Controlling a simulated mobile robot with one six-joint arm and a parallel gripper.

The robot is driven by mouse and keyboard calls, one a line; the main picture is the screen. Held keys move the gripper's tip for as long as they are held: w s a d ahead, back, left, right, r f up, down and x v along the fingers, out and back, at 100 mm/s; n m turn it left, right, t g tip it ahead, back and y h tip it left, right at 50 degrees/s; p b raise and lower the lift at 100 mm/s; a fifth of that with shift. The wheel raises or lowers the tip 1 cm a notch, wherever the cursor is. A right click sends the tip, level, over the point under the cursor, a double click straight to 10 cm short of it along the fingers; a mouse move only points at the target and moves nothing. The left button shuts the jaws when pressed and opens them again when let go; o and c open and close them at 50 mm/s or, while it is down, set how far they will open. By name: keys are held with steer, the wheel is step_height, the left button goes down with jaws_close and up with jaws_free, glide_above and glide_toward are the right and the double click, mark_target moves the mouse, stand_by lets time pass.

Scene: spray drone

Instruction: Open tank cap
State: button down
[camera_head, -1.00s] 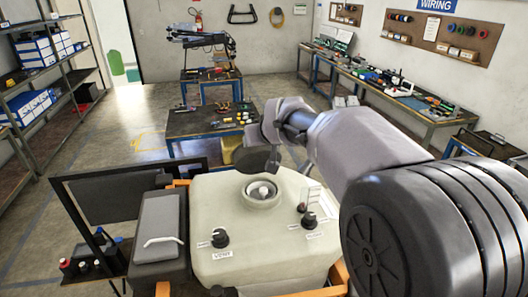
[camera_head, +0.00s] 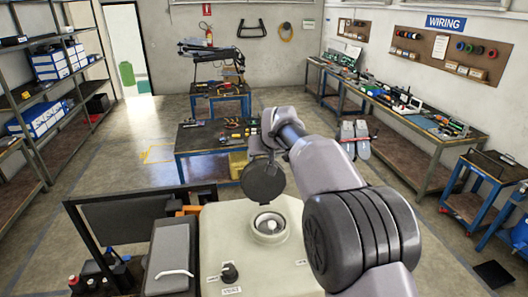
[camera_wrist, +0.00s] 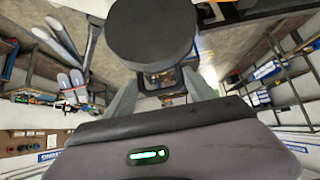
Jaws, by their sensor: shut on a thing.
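The round black tank cap (camera_head: 264,180) is off the tank and tilted up on edge, its flat face toward the head camera. It hangs just above and behind the open filler neck (camera_head: 269,226) of the pale tank (camera_head: 245,255). My gripper (camera_head: 268,152) is shut on the cap, coming from above. In the wrist view the cap (camera_wrist: 151,32) sits beyond my gripper's fingers (camera_wrist: 163,78), one on each side. The exact contact is hidden behind the cap and fingers. A pale round piece shows inside the neck.
A black vent knob (camera_head: 229,272) stands on the tank's front left. Behind are low blue workbenches (camera_head: 215,140), shelves on the left and a long wall bench on the right. Open floor lies between.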

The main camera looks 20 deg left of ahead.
steer(key=shift+w+r, duration=0.1)
steer(key=shift+r, duration=0.2)
steer(key=c, duration=0.6)
jaws_free()
steer(key=shift+d, duration=0.2)
steer(key=b+v, duration=0.2)
steer(key=v, duration=0.6)
steer(key=b+v, duration=0.3)
steer(key=v, duration=0.6)
steer(key=shift+s+d, duration=0.15)
steer(key=shift+s, duration=0.2)
